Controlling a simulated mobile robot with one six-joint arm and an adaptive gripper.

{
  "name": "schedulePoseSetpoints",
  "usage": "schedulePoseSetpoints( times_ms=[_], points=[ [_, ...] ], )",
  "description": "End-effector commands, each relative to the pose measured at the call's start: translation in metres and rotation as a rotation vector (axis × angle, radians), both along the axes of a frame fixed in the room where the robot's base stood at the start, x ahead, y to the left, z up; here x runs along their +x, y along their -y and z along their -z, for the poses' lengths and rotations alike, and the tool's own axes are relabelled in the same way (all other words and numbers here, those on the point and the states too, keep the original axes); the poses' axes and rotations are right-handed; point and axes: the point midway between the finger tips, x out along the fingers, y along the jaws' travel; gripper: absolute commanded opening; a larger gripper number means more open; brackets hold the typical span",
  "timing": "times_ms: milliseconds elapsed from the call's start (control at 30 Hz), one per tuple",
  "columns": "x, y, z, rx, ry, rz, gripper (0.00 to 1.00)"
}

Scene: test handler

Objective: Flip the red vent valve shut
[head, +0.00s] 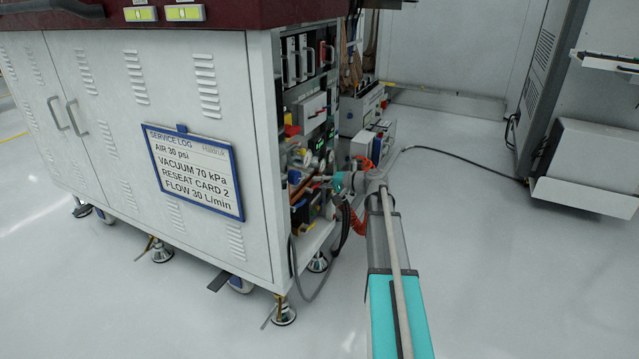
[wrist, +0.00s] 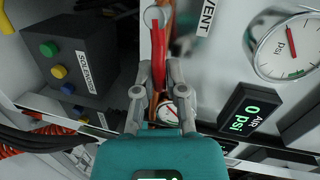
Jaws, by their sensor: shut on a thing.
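The red vent valve lever (wrist: 158,48) shows in the wrist view below a round metal pivot, beside the VENT label (wrist: 206,18). It hangs along the picture's vertical, its lower end between my fingertips. My gripper (wrist: 159,74) is shut on this lower end. An orange tube or bar runs just behind the lever. In the head view my gripper (head: 327,179) reaches into the open side of the white cabinet (head: 262,150); the lever is too small to make out there.
The wrist view shows a psi dial (wrist: 292,48), a digital AIR display (wrist: 246,110) reading 0 psi, and a SOLENOIDS box (wrist: 65,60) to the left. A service log board (head: 194,170) hangs on the cabinet door. Floor right of my arm is clear except for a cable.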

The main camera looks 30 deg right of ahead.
Motion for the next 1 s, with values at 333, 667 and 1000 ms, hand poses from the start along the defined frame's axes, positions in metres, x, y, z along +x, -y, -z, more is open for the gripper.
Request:
schedulePoseSetpoints(
  times_ms=[333, 667, 1000],
  points=[
    [0.0012, 0.0001, 0.0088, 0.143, -0.111, -0.002, 0.00],
    [0.0011, -0.0005, 0.0081, 0.147, -0.116, -0.003, 0.19],
    [0.0010, -0.0007, 0.0083, 0.146, -0.115, -0.002, 0.51]
  ],
)
